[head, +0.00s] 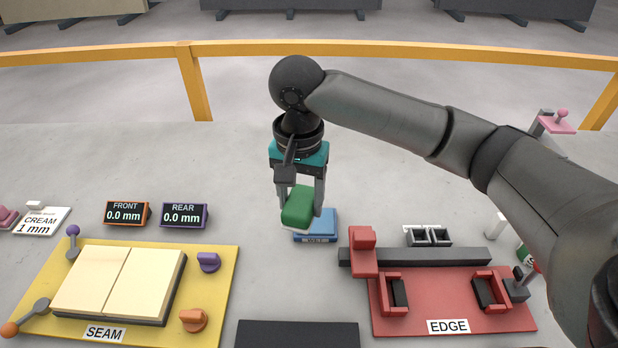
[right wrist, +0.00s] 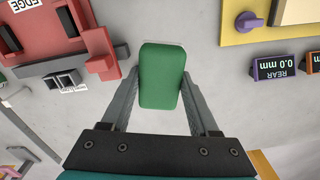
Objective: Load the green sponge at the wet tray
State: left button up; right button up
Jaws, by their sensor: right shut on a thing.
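The green sponge (head: 298,205) is a rounded green block with a pale underside. My right gripper (head: 299,203) is shut on it and holds it tilted in the head view, in front of and partly over the blue wet tray (head: 322,225). In the right wrist view the sponge (right wrist: 161,76) sits between the two fingers of the gripper (right wrist: 161,92). The sponge hides part of the tray in the head view, and the tray is not clearly visible in the wrist view. My left gripper is not in view.
A yellow SEAM board (head: 222,262) with pale slabs lies left. A red EDGE fixture (head: 440,300) with a dark rail (head: 415,257) lies right. FRONT (head: 126,213) and REAR (head: 184,215) displays stand left of the tray. A dark pad (head: 297,334) lies at the front.

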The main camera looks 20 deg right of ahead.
jog(key=w+d+f+m+p, duration=0.2)
jog(key=w+m+p, duration=0.15)
jog(key=m, duration=0.35)
jog(key=m+p, duration=0.2)
jog(key=m, duration=0.6)
send_near(316, 220)
notch_tip(316, 220, down, 5)
jog(key=b, duration=0.8)
jog(key=shift+f, duration=0.1)
jog(key=shift+f, duration=0.5)
dwell(0.3)
notch_tip(316, 220, up, 7)
jog(key=p, duration=1)
jog(key=shift+r, duration=0.1)
dwell(0.8)
